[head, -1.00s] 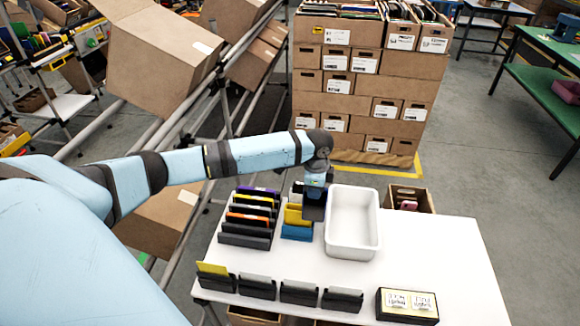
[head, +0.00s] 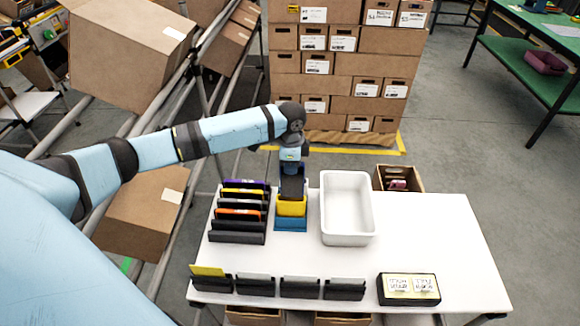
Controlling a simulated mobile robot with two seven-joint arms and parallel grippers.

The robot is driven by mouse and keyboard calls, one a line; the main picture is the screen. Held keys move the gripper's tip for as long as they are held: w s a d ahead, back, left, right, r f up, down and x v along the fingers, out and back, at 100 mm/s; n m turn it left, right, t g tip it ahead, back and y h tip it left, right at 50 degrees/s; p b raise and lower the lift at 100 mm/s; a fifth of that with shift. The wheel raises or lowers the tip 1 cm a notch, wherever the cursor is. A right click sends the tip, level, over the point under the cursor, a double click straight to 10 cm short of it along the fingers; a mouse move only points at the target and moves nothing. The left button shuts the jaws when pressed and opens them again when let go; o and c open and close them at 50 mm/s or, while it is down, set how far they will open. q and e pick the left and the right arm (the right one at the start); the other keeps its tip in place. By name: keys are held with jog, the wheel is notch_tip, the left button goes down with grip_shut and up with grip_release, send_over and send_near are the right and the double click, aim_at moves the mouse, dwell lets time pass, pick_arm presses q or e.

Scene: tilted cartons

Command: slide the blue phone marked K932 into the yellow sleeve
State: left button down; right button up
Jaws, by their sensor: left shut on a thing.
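My left gripper (head: 292,190) points down above the work table, shut on a dark flat thing (head: 291,188). The held thing is small and shaded, so I cannot read any mark or be sure that it is the blue phone. Directly below it is a yellow piece (head: 292,207), which may be the yellow sleeve, with a blue block (head: 291,224) in front of it. I cannot tell whether the held thing touches the yellow piece. Another yellow panel (head: 207,271) stands in a dark holder at the front left. My right gripper is not in view.
A dark rack (head: 238,238) with purple, yellow and orange items stands left of the yellow piece. A white tub (head: 348,239) stands close on the right. Grey-topped holders (head: 300,288) and a labelled black box (head: 408,290) line the front. The table's right (head: 440,235) is clear.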

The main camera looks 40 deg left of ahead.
pick_arm(q)
jog(key=b, duration=0.2)
send_over(291, 196)
jog(key=shift+w+a+f, duration=0.15)
jog(key=shift+f, duration=1.6)
jog(key=shift+w+a+f, duration=0.1)
jog(key=shift+f, duration=1.6)
jog(key=shift+f+b, duration=0.65)
jog(key=shift+f, duration=1.95)
jog(key=shift+f, duration=0.25)
jog(key=c, duration=1)
grip_release()
notch_tip(291, 196, up, 14)
jog(key=shift+f, duration=0.1)
